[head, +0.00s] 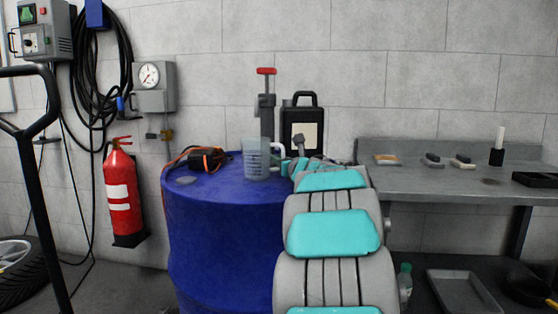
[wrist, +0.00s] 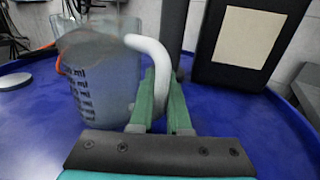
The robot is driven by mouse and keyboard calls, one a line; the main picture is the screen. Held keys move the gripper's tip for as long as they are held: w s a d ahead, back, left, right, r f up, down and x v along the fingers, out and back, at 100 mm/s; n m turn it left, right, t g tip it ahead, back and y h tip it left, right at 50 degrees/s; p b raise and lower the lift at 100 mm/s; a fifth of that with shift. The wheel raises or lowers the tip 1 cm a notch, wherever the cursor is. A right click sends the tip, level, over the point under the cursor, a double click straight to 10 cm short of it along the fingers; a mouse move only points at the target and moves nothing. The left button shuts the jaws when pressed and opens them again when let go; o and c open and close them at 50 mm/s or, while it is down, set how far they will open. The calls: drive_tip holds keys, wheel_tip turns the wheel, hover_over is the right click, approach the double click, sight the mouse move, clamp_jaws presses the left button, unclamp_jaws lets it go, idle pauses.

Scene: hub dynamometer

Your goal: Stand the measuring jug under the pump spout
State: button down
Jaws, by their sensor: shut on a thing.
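The clear measuring jug (head: 255,162) is upright at the top of the blue drum (head: 225,215), in front of the pump (head: 266,120) with the red handle. My gripper (head: 285,168) reaches it from the right and is shut on the jug's white handle. In the wrist view the green fingers (wrist: 160,103) pinch the lower handle, and the jug (wrist: 105,85) with its dark scale marks is left of them. The pump's grey column (wrist: 174,28) rises behind the handle. I cannot tell whether the jug's base touches the drum. The spout's outlet is not clear.
A black canister (head: 302,125) stands behind my arm, close right of the pump. An orange-and-black cabled device (head: 208,158) and a grey disc (head: 187,181) lie on the drum's left. A grey bench (head: 450,180) is at right, a fire extinguisher (head: 122,195) at left.

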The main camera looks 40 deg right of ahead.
drive_tip(key=shift+f, duration=0.2)
drive_tip(key=c, duration=0.9)
unclamp_jaws()
drive_tip(key=shift+r, duration=0.1)
drive_tip(key=shift+s+r, duration=0.1)
drive_tip(key=shift+r, duration=0.1)
drive_tip(key=b+v, duration=0.1)
drive_tip(key=v, duration=1)
drive_tip(key=shift+s+a+b, duration=0.1)
drive_tip(key=shift+s+b, duration=0.3)
